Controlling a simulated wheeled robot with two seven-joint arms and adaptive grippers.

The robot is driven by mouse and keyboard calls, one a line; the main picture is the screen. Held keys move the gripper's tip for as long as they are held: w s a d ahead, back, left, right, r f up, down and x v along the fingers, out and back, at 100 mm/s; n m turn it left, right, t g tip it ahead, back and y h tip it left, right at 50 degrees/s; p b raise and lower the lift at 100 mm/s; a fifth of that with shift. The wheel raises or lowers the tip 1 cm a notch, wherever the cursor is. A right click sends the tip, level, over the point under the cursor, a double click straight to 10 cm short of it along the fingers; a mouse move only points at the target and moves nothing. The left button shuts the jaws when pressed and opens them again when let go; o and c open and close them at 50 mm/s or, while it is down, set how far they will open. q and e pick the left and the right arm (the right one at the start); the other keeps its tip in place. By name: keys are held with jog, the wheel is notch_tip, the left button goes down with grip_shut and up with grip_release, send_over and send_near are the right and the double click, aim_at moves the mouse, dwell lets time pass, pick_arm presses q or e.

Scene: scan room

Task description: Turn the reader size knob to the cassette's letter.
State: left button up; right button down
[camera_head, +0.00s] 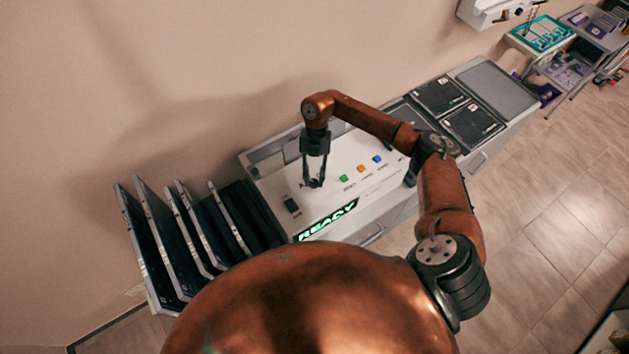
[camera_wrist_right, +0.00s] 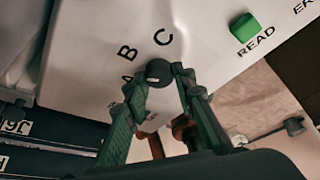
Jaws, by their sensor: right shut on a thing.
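The reader (camera_head: 325,165) is a white console with a lit green READY display (camera_head: 327,220). Its size knob (camera_wrist_right: 158,72) is small, round and dark, with the printed letters A, B and C around it in the right wrist view. A small pale mark shows on the knob; I cannot tell for sure which letter it faces. My right gripper (camera_head: 315,184) points down at the panel, its fingers (camera_wrist_right: 157,88) shut on the knob's sides. In the head view the fingers hide the knob. Dark cassettes (camera_head: 438,96) lie on the counter at right; their lettering is too small to read. My left gripper is out of view.
Green (camera_head: 344,178), orange (camera_head: 361,168) and blue (camera_head: 377,158) buttons sit right of the gripper. A small black part (camera_head: 292,206) is at the panel's left. Several upright plates (camera_head: 172,240) stand in a rack at left. A wall is behind.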

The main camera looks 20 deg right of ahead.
jog(key=n+b, duration=0.1)
jog(key=n, duration=0.1)
jog(key=n+h+b, duration=0.1)
jog(key=n+b, duration=0.1)
jog(key=shift+w+a+f+h, duration=0.1)
jog(key=shift+h, duration=0.2)
jog(key=shift+n+h+b, duration=0.6)
jog(key=shift+n+b, duration=0.4)
jog(key=shift+n, duration=0.7)
jog(key=shift+a, duration=0.1)
jog(key=c, duration=1.6)
grip_release()
jog(key=v, duration=1.2)
jog(key=shift+w, duration=0.2)
